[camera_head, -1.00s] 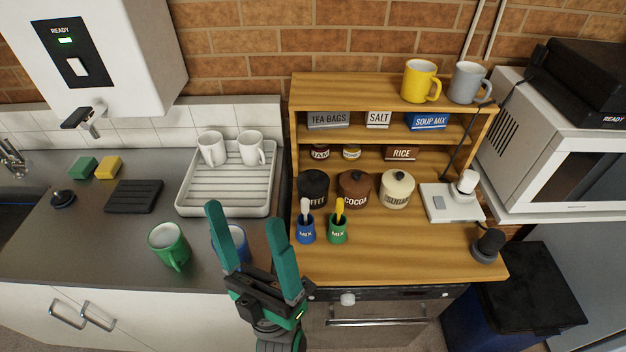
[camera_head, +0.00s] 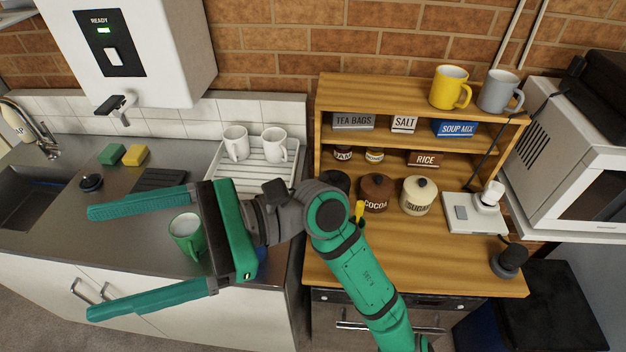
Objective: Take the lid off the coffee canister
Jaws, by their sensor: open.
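The black coffee canister (camera_head: 337,180) stands on the wooden counter at the left end of the canister row. My arm covers most of it, including its label; only a dark upper part shows, so I cannot see its lid clearly. My gripper (camera_head: 92,263) is open and empty, well to the left of the canister, with its fingers pointing left. The fingers are spread above the sink counter and its front edge.
A brown cocoa canister (camera_head: 375,194) and a cream sugar canister (camera_head: 418,196) stand right of the coffee canister. A green mug (camera_head: 186,233) shows between my fingers. A white drying rack (camera_head: 223,186) holds two white mugs. The shelf unit (camera_head: 325,128) rises behind.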

